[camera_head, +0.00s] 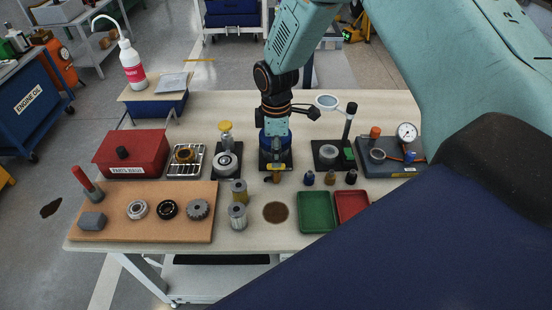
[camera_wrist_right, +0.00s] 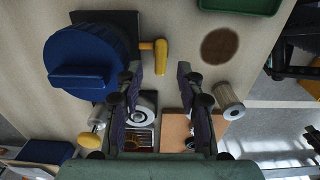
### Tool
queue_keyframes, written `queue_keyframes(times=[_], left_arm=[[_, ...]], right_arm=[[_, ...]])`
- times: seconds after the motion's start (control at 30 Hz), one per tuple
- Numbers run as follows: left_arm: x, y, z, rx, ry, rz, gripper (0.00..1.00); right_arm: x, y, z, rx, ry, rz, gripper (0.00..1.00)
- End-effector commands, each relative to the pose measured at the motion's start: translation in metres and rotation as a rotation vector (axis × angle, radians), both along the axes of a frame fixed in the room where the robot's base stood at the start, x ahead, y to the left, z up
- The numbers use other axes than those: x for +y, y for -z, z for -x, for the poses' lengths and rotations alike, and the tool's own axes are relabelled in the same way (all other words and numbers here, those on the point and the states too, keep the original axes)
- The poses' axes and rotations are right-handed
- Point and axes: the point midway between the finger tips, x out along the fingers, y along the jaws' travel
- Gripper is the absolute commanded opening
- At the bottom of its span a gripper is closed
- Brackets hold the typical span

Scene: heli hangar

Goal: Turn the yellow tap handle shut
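A blue drum (camera_wrist_right: 88,62) on a black base has a yellow tap handle (camera_wrist_right: 161,56) on its side in the right wrist view. In the head view the drum (camera_head: 262,142) is mostly hidden behind my right gripper (camera_head: 274,152), and a small yellow-orange tap part (camera_head: 276,167) shows at its front. In the wrist view my right gripper (camera_wrist_right: 159,72) is open, with its two fingers apart. The handle appears in the gap ahead of the fingertips; I cannot tell whether they touch it. My left gripper is not in view.
Left of the drum stands a yellow-capped device (camera_head: 227,160); right is a black stand (camera_head: 323,160) with a magnifier. Small bottles (camera_head: 330,177), a green tray (camera_head: 316,229) and metal cylinders (camera_head: 238,215) stand in front. A red parts box (camera_head: 130,154) is at left.

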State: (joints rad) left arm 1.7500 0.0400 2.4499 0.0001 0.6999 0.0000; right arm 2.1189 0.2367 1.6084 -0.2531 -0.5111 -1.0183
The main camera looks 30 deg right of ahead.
Motion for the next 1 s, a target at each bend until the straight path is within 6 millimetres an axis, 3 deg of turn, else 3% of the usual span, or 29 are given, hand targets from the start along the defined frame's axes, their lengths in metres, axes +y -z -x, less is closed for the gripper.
queue_keyframes(times=[0.2, 0.4, 0.6, 1.0], left_arm=[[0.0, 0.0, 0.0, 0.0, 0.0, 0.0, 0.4], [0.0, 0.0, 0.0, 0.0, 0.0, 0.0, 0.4], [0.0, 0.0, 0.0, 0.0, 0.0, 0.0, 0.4], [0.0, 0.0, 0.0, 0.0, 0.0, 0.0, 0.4]], right_arm=[[0.0, -0.048, -0.001, -0.004, 0.001, -0.001, 0.38], [0.0, -0.076, 0.0, -0.002, 0.001, 0.0, 0.38], [0.0, -0.086, 0.0, 0.0, 0.001, 0.0, 0.38], [0.0, -0.086, 0.0, 0.0, 0.001, 0.0, 0.38]])
